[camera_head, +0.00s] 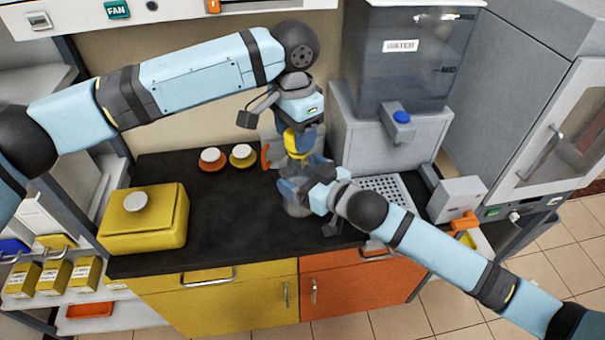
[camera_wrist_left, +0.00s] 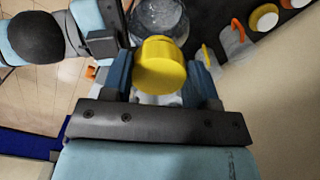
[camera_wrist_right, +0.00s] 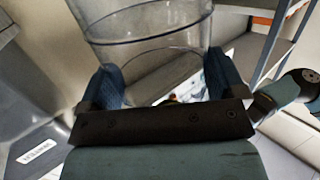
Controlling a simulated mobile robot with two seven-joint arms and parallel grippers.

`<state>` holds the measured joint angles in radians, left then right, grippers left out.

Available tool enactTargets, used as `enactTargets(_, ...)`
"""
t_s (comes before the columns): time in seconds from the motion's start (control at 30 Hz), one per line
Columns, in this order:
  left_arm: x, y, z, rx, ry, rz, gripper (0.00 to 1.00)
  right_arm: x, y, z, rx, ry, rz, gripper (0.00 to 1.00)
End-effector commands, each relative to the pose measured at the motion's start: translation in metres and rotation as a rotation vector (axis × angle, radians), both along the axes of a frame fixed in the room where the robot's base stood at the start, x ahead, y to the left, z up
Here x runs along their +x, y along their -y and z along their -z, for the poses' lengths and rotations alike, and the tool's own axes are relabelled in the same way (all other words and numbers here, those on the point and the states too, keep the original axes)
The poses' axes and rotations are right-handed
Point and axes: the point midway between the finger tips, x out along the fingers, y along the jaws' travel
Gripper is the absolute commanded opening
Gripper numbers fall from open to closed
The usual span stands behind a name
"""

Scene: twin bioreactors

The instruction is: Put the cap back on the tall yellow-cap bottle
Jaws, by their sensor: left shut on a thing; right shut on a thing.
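The yellow cap (camera_head: 298,143) is between the fingers of my left gripper (camera_head: 298,132), which is shut on it. The left wrist view shows the cap (camera_wrist_left: 160,66) close up, with the clear bottle (camera_wrist_left: 160,18) just beyond it. My right gripper (camera_head: 303,188) is shut on the clear bottle (camera_head: 295,208), below the cap at the counter. In the right wrist view the transparent bottle wall (camera_wrist_right: 150,35) rises between the fingers. The bottle's mouth is hidden, so I cannot tell whether the cap touches it.
Behind the grippers is a grey water dispenser (camera_head: 418,60), with a perforated drip tray (camera_head: 385,190) at right. An orange-and-white lid (camera_head: 211,160) and a yellow-and-white one (camera_head: 243,156) lie left. A yellow box (camera_head: 145,225) stands farther left. The dark counter (camera_head: 235,215) between is clear.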

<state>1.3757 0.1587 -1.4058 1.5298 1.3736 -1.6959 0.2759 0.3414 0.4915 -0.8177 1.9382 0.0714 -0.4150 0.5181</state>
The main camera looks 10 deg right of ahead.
Motion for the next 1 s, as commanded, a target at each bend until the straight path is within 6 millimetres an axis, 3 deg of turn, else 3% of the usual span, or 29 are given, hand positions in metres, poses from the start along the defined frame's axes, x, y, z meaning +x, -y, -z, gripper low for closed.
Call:
enactTargets(0.77, -0.001, 0.0, 0.0, -0.001, 0.002, 0.0, 0.32, 0.0, 0.0, -0.002, 0.001, 0.003, 0.0, 0.4)
enactTargets(1.0, -0.001, 0.0, 0.01, -0.001, 0.0, 0.0, 0.32, 0.0, 0.0, -0.002, 0.001, 0.003, 0.0, 0.4)
